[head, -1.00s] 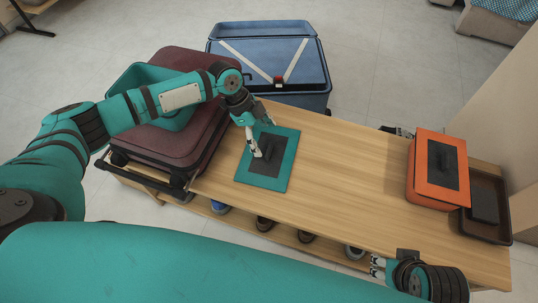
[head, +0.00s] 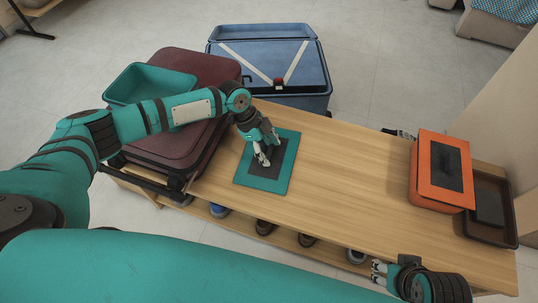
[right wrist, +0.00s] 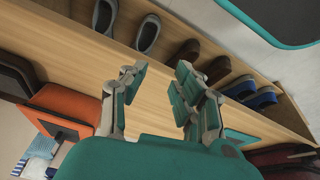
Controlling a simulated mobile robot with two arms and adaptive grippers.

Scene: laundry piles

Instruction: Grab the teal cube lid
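The teal cube lid (head: 283,177) is a flat teal square with a dark centre panel and a dark handle, lying on the wooden bench. My left gripper (head: 265,157) is at the lid's dark handle, over the upper left part of the panel. Its fingers hide most of the handle, and I cannot tell whether they are closed on it. My right gripper (head: 378,271) is at the bench's front edge, away from the lid. In the right wrist view my right gripper (right wrist: 158,85) has its fingers spread apart with nothing between them.
An open teal box (head: 150,83) sits on a maroon suitcase (head: 180,142) left of the lid. A blue suitcase (head: 270,62) stands behind the bench. An orange box (head: 428,190) and a dark tray (head: 490,232) are at the right end. The bench middle (head: 345,185) is clear. Shoes (head: 265,227) stand below.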

